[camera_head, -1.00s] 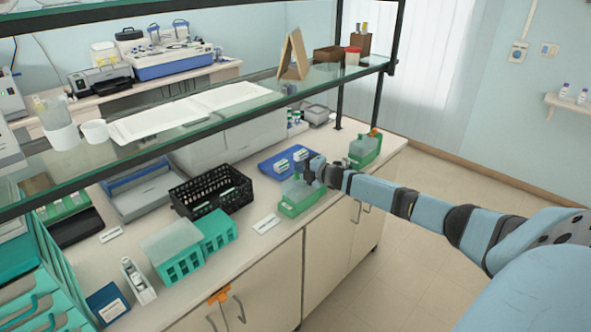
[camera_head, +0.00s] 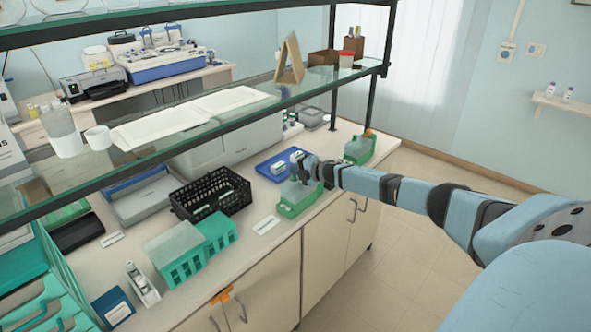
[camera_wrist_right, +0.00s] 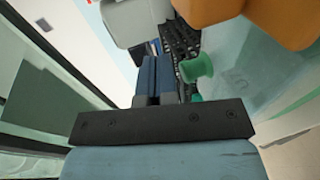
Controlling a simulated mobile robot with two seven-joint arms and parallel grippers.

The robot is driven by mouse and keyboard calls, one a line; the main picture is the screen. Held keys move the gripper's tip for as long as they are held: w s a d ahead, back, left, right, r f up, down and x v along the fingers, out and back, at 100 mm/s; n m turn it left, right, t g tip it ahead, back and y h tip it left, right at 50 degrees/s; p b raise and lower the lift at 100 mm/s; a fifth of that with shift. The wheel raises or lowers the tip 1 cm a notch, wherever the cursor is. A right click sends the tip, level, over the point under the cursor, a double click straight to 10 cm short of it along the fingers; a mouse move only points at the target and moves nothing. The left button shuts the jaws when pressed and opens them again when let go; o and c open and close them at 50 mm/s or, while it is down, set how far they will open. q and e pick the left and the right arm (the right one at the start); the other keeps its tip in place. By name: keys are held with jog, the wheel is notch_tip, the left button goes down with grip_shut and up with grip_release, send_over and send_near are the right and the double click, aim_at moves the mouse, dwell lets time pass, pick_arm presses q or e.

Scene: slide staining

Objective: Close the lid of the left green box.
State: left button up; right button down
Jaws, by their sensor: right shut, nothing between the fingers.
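The left green box (camera_head: 299,202) stands near the front edge of the counter, with a clear, pale upper part (camera_head: 291,188). My right gripper (camera_head: 302,172) is shut and empty, just above the back right of this box. I cannot tell whether it touches the lid, or how far open the lid is, as the gripper partly covers it. In the right wrist view the closed dark fingers (camera_wrist_right: 156,78) show beside a green knob (camera_wrist_right: 197,67) and a see-through panel (camera_wrist_right: 240,70). My left gripper is not in view.
A second green box (camera_head: 359,149) with an orange part stands further right. A blue tray (camera_head: 268,168) lies behind the left box, and a black basket (camera_head: 211,197) stands to its left. The glass shelf (camera_head: 230,118) hangs above the counter. A white slide-like strip (camera_head: 265,225) lies left of the box.

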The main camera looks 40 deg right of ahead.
aim_at(297, 179)
jog(key=r+p, duration=0.1)
jog(key=r, duration=0.1)
jog(key=r+p, duration=0.2)
jog(key=shift+s+d, duration=0.15)
jog(key=shift+d, duration=0.05)
notch_tip(297, 179, up, 10)
jog(key=shift+s+d, duration=0.4)
jog(key=shift+s, duration=0.05)
